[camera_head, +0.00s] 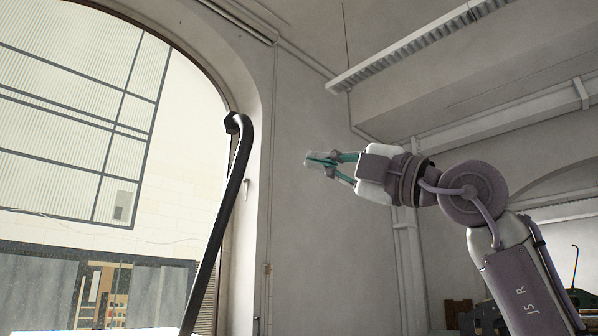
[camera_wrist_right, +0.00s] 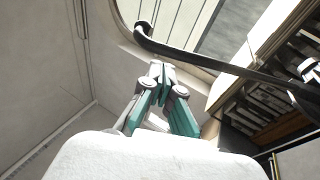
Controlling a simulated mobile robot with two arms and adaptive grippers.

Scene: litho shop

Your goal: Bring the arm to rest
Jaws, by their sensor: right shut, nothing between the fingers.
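My right arm comes in from the lower right in the head view, raised, with its forearm bent to the left. My right gripper (camera_head: 322,162) is shut and empty, held in the air in front of the grey wall. In the right wrist view the gripper (camera_wrist_right: 162,85) shows its two green-sided fingers meeting at the tips with nothing between them. My left gripper is in neither view.
A black bent bar (camera_head: 222,218) rises left of my right gripper, apart from it in the head view. It also crosses the top of the right wrist view (camera_wrist_right: 215,64). Behind it is a large arched window (camera_head: 175,150). A dark shelf unit (camera_wrist_right: 285,85) stands at the right.

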